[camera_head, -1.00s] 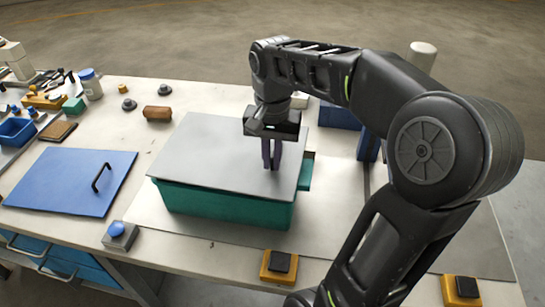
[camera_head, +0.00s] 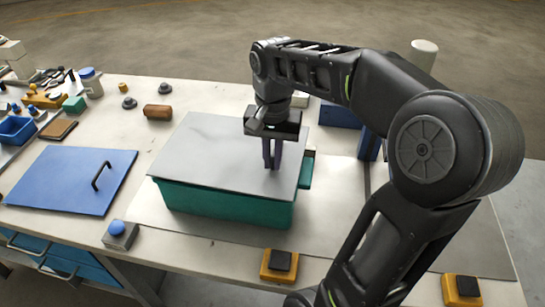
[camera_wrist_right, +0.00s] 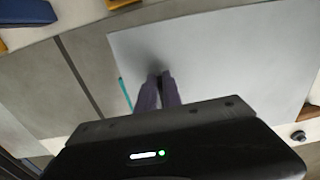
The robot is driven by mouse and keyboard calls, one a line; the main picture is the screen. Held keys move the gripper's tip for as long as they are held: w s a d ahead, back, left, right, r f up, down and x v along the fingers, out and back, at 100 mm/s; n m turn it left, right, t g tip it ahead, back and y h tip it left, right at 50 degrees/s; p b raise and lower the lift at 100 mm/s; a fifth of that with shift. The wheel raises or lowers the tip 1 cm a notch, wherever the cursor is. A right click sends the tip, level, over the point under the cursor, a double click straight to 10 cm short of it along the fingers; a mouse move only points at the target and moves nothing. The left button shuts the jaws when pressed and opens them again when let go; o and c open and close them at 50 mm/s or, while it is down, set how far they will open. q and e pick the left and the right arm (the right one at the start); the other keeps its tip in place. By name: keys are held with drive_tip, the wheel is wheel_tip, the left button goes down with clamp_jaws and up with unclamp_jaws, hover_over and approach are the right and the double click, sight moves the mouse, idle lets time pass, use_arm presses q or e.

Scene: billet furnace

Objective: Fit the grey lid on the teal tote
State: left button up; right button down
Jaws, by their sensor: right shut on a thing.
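The grey lid (camera_head: 215,150) is a flat plate lying over the teal tote (camera_head: 225,207), covering its top. It also fills much of the right wrist view (camera_wrist_right: 225,60). The tote's front wall shows below the lid, and a teal grip sticks out at its right end. My right gripper (camera_head: 272,166) points down at the right part of the lid, its fingers close together and shut on the lid. The part between the fingers is hidden. I cannot tell whether the lid is fully seated on the rim. My left gripper is out of view.
A blue panel with a black handle (camera_head: 72,180) lies left of the tote. A button box (camera_head: 120,235) and a yellow-and-black block (camera_head: 279,265) stand along the front edge. Blue items (camera_head: 338,115) lie behind my right arm. Small parts and tools crowd the far left.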

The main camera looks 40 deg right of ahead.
drive_tip(key=shift+f+b, duration=0.3)
drive_tip(key=shift+f, duration=0.15)
idle(0.6)
drive_tip(key=c, duration=1.4)
unclamp_jaws()
drive_tip(key=shift+c, duration=0.2)
drive_tip(key=shift+r, duration=0.15)
drive_tip(key=shift+r+p, duration=2.9)
drive_tip(key=shift+r, duration=0.55)
